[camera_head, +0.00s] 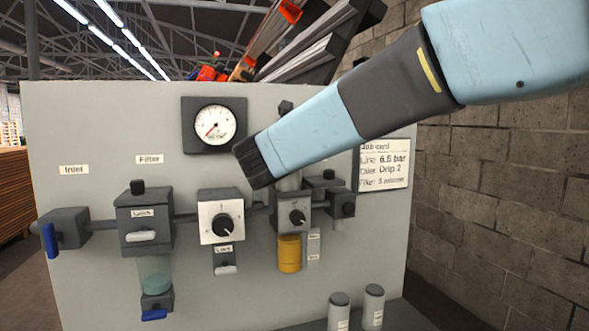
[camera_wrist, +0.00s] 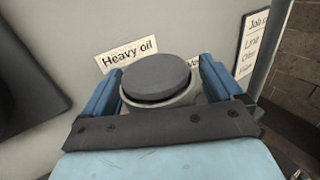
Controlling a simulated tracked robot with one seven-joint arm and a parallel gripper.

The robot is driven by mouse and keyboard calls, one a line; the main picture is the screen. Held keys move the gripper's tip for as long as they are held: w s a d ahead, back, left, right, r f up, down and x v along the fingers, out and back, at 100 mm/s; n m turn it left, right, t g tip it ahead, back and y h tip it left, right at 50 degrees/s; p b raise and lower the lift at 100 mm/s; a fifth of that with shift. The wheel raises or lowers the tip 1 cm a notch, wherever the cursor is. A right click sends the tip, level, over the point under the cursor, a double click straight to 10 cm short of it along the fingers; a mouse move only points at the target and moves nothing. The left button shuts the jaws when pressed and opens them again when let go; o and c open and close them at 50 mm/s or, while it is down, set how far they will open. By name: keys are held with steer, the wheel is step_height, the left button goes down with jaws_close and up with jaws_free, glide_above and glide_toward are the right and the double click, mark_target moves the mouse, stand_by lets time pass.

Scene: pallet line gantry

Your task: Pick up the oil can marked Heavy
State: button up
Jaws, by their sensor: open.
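In the wrist view, a can with a round dark lid (camera_wrist: 157,76) and pale grey body sits between the two blue fingers of my gripper (camera_wrist: 161,84). The fingers are open, one on each side of the can. I cannot tell whether they touch it. A white label reading "Heavy oil" (camera_wrist: 127,56) is just behind the can, on the left. Part of another label shows behind the right finger. In the head view, two grey cans with dark lids, a left one (camera_head: 339,310) and a right one (camera_head: 373,305), stand low; their markings are unreadable.
A grey panel (camera_head: 90,120) carries a pressure gauge (camera_head: 214,125), a filter (camera_head: 144,215), a regulator dial (camera_head: 222,220) and an amber bowl (camera_head: 289,254). A job card (camera_head: 385,168) hangs at the right. A block wall (camera_head: 500,200) stands beyond the panel's right edge.

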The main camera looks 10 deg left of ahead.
steer(key=c, duration=1.4)
